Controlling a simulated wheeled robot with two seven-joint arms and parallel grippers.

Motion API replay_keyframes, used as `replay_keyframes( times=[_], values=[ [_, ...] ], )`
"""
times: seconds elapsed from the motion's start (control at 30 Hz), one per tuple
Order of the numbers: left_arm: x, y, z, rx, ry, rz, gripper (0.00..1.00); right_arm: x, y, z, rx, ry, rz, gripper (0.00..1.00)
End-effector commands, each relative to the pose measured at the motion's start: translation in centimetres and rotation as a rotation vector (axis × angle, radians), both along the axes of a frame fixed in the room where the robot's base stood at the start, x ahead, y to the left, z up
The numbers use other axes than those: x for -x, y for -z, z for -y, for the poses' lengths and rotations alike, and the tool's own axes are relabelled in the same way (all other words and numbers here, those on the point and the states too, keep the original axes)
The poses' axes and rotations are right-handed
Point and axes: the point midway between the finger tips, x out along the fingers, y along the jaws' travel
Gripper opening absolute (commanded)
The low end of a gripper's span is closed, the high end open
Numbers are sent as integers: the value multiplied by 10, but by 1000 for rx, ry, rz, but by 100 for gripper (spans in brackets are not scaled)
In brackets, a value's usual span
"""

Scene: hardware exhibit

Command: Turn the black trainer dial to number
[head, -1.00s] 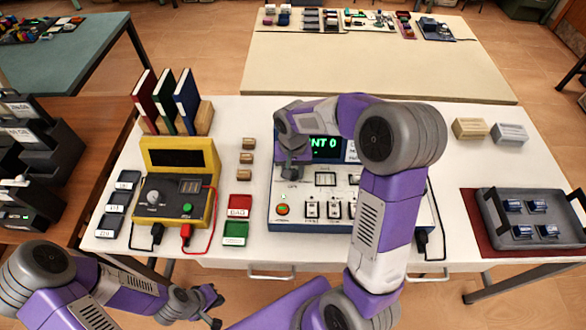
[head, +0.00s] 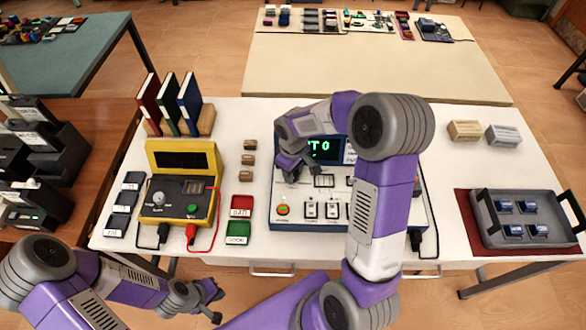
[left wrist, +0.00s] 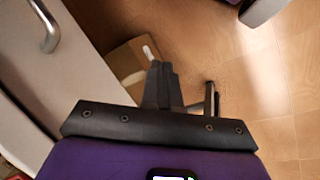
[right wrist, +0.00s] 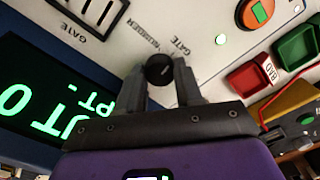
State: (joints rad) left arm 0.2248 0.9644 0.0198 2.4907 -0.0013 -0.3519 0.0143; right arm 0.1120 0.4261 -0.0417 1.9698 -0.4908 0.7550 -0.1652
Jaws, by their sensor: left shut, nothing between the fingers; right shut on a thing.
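The trainer (head: 300,230) is a white panel with blue edges on the white table, with a dark display (head: 328,150) that shows green text, partly hidden by my right arm. In the right wrist view the black dial (right wrist: 160,70) sits on the panel near the printed words NUMBER and GATE. My right gripper (right wrist: 161,82) is shut on the dial, one finger on each side; in the head view my right gripper (head: 290,172) hides the dial. The dial's pointer mark is not clear. My left gripper (head: 213,302) is shut and empty, low in front of the table; its fingertips (left wrist: 163,72) meet in the left wrist view.
A yellow meter box (head: 180,198) and red and green trays (head: 238,228) stand left of the trainer. A round green and orange button (right wrist: 262,10) is on the panel. A grey tray (head: 480,205) with blue parts lies at the right. Books (head: 188,95) stand at the back left.

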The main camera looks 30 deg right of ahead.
Motion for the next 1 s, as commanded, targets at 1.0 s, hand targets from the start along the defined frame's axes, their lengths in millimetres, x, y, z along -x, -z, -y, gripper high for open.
replay_keyframes(
  times=[1.0],
  values=[
    [0, -34, 0, 0, 0, 0, 0, -2, -1, 0, 0, -649, 6, 5]
  ],
)
